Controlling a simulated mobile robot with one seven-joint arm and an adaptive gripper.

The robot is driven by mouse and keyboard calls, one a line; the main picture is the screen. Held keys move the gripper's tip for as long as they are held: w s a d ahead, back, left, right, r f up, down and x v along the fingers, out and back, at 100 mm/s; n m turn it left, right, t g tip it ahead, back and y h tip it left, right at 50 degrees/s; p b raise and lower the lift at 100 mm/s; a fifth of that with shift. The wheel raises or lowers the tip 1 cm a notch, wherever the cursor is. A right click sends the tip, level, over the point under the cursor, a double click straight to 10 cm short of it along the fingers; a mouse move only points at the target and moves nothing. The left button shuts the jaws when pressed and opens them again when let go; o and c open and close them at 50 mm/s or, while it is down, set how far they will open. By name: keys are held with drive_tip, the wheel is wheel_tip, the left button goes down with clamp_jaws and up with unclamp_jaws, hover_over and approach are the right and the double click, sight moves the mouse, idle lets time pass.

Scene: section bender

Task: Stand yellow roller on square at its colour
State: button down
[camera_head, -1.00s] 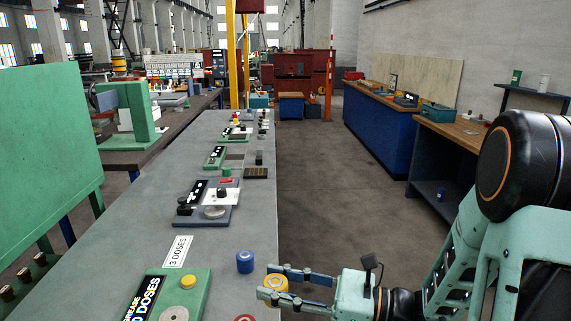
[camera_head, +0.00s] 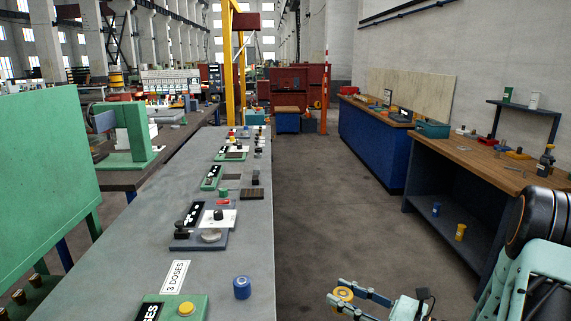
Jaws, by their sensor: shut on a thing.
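A yellow roller (camera_head: 344,295) with a pale round top is between the fingers of my gripper (camera_head: 336,291), low in the view. The gripper is shut on it and holds it past the right edge of the grey bench, with floor behind it in the picture. Its lower part is partly hidden by the near finger. I cannot make out a yellow square in this view.
A blue roller (camera_head: 242,288) stands on the grey bench (camera_head: 216,265) near its right edge. The wooden-topped bench (camera_head: 470,160) at right has small objects on top and a blue and a yellow piece (camera_head: 460,231) on its lower shelf. Bare floor lies between.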

sight(343, 295)
drive_tip(key=shift+r+p, duration=3.45)
drive_tip(key=shift+p, duration=1.85)
drive_tip(key=shift+a, duration=0.1)
drive_tip(key=shift+w+a+r+m+t+h, duration=0.15)
drive_tip(key=shift+r+m+t+h, duration=0.05)
drive_tip(key=shift+m+t+h, duration=0.35)
drive_tip(key=shift+w+r+m+t+h, duration=0.1)
drive_tip(key=shift+m+t+h, duration=0.75)
drive_tip(key=shift+t+h, duration=0.15)
drive_tip(key=shift+s+d+f+m+t+h, duration=0.1)
drive_tip(key=shift+s+f+m+t+h, duration=0.1)
drive_tip(key=shift+m+t+h, duration=0.45)
drive_tip(key=shift+s+d+f+m+t+h, duration=0.15)
drive_tip(key=shift+m+t+h, duration=0.3)
drive_tip(key=shift+h, duration=0.25)
drive_tip(key=shift+a, duration=0.15)
